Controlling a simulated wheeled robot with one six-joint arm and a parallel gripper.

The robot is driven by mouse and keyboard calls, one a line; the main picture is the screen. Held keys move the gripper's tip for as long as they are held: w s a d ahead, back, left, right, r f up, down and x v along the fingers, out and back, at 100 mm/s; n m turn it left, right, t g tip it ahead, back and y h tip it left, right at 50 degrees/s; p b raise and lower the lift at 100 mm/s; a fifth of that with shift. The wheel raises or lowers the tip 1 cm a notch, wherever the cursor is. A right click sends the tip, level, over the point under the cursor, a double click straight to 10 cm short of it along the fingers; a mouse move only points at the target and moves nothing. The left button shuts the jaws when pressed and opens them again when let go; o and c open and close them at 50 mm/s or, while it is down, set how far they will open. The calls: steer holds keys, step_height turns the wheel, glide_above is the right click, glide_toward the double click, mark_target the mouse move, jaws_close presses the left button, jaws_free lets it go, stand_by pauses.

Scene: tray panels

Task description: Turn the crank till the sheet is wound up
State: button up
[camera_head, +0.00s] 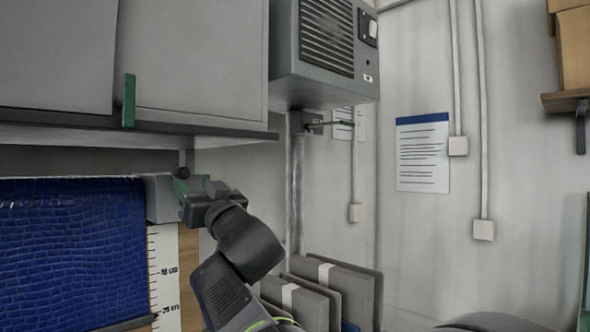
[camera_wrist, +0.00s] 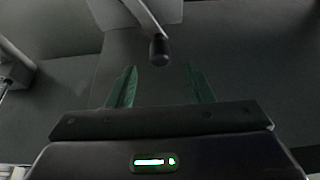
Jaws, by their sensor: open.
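The blue sheet (camera_head: 70,250) hangs at the left of the head view, below the cabinet, with a dark bar along its lower edge. A grey end housing (camera_head: 160,198) sits at the sheet's upper right. The crank's dark knob (camera_head: 181,172) shows just above my gripper (camera_head: 183,190). In the wrist view the knob (camera_wrist: 159,48) is on a pale grey arm (camera_wrist: 145,10), roughly in line with the gap between the green fingers of my gripper (camera_wrist: 160,86). The fingers are apart and empty. The knob appears beyond their tips; contact is not visible.
A grey cabinet (camera_head: 190,60) overhangs the sheet, with a green handle (camera_head: 129,100). A grey vented box (camera_head: 325,50) hangs to its right. A marked scale (camera_head: 163,280) runs beside the sheet. Grey binders (camera_head: 340,285) stand below right of my arm.

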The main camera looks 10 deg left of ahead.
mark_target(180, 170)
steer(key=p+x, duration=0.1)
steer(key=x, duration=0.8)
steer(key=shift+w+f+p, duration=0.1)
steer(key=shift+p, duration=0.2)
steer(key=shift+c, duration=0.5)
jaws_close()
